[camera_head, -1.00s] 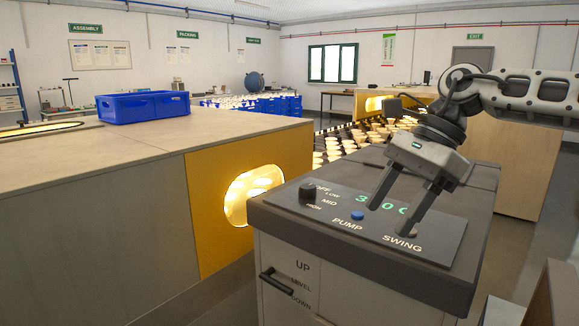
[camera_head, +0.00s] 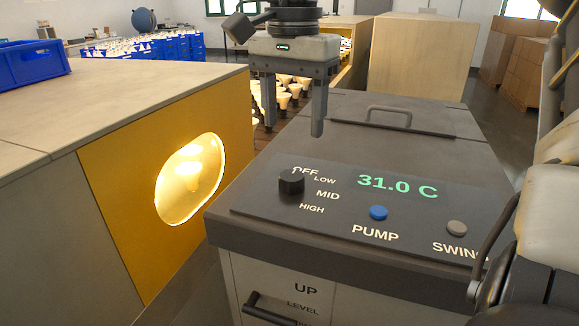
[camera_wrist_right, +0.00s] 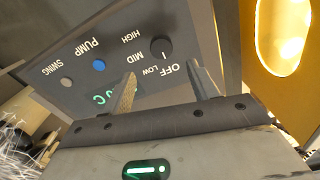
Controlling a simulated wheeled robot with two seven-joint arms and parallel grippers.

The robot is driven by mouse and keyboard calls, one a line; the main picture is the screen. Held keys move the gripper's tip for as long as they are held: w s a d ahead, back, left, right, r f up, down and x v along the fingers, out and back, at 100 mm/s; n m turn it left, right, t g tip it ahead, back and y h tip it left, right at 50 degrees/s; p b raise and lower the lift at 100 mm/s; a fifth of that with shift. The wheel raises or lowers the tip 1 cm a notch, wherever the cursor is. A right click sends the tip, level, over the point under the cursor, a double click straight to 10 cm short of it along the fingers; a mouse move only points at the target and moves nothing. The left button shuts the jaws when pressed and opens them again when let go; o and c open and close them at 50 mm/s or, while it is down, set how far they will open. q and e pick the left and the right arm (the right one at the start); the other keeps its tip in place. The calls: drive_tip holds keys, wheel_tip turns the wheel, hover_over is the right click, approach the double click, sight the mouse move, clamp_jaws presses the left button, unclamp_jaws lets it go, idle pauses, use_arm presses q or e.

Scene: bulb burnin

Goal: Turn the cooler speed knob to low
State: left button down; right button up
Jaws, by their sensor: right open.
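The cooler's speed knob (camera_head: 291,182) is black and round, at the left of the dark control panel, beside the labels OFF, LOW, MID and HIGH. It also shows in the right wrist view (camera_wrist_right: 162,48), with a small pale mark; which label the mark points to is hard to tell. My right gripper (camera_head: 293,128) is open and empty, pointing down above the panel's far left part, apart from the knob. In the right wrist view its fingertips (camera_wrist_right: 165,76) lie near the OFF and LOW labels. My left gripper is not in view.
The cooler top (camera_head: 350,125) has a handle (camera_head: 388,115) on its lid. The panel carries a blue PUMP button (camera_head: 378,213), a grey SWING button (camera_head: 456,228) and a green 31.0 C display (camera_head: 397,186). A yellow panel with a glowing opening (camera_head: 190,180) stands close at left.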

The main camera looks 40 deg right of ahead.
sight(291, 175)
wheel_tip(291, 175, down, 9)
drive_tip(key=shift+w+f, duration=0.15)
drive_tip(key=shift+f, duration=0.05)
drive_tip(key=c, duration=1)
